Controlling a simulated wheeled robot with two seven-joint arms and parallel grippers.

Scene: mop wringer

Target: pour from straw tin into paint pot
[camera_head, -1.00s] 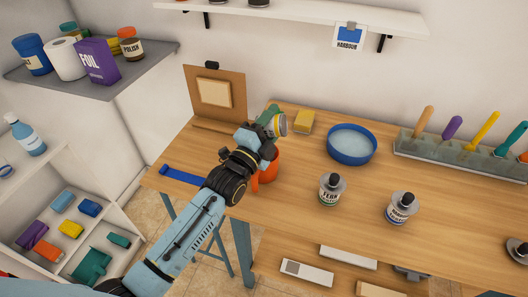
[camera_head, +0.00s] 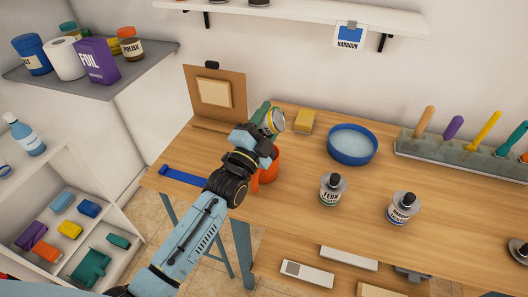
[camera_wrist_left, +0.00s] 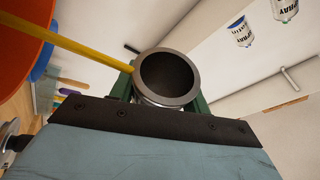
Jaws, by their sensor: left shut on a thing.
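The straw tin (camera_head: 276,121), a small metal tin with a yellow band, is held by my left gripper (camera_head: 268,119) above the orange paint pot (camera_head: 268,168). The tin is tipped over, with its base toward the upper right. In the left wrist view the tin's round grey mouth (camera_wrist_left: 167,103) sits between my green fingers. A straight yellow stream (camera_wrist_left: 75,45) runs from the mouth to the paint pot (camera_wrist_left: 22,45) at the upper left. The arm hides part of the pot in the head view, and its inside is not visible.
A yellow sponge (camera_head: 304,122) and a blue basin (camera_head: 352,146) stand right of the pot. Two dark-lidded tins (camera_head: 331,190) (camera_head: 402,208) stand nearer the front. An upright brown board (camera_head: 215,93) is behind left. A blue strip (camera_head: 184,176) lies left.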

